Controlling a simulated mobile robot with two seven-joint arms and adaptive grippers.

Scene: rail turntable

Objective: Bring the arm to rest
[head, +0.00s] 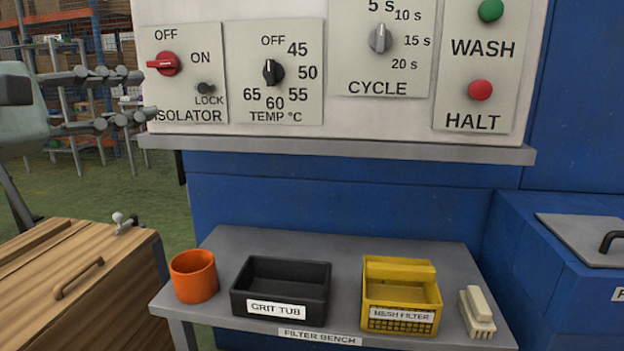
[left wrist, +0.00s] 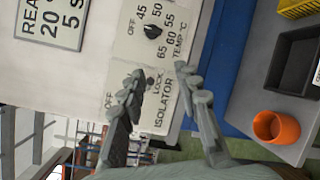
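My left gripper (head: 142,95) is at the left edge of the head view, in front of the lower left of the control panel (head: 230,133). Its two grey fingers are apart with nothing between them. In the left wrist view the open fingers (left wrist: 160,75) frame the isolator plate (left wrist: 162,100). The red isolator knob (head: 165,63) is just above and right of the fingers in the head view, its handle pointing left; in the left wrist view the fingers seem to hide it. The black lock knob (head: 206,88) is clear of them. My right gripper is not in view.
Below are a filter bench (head: 340,241) with an orange cup (head: 194,276), a black grit tub (head: 281,287), a yellow mesh filter (head: 401,295) and a pale brush (head: 476,312). A panel ledge (head: 340,150) juts out. A wooden chest (head: 90,285) stands lower left.

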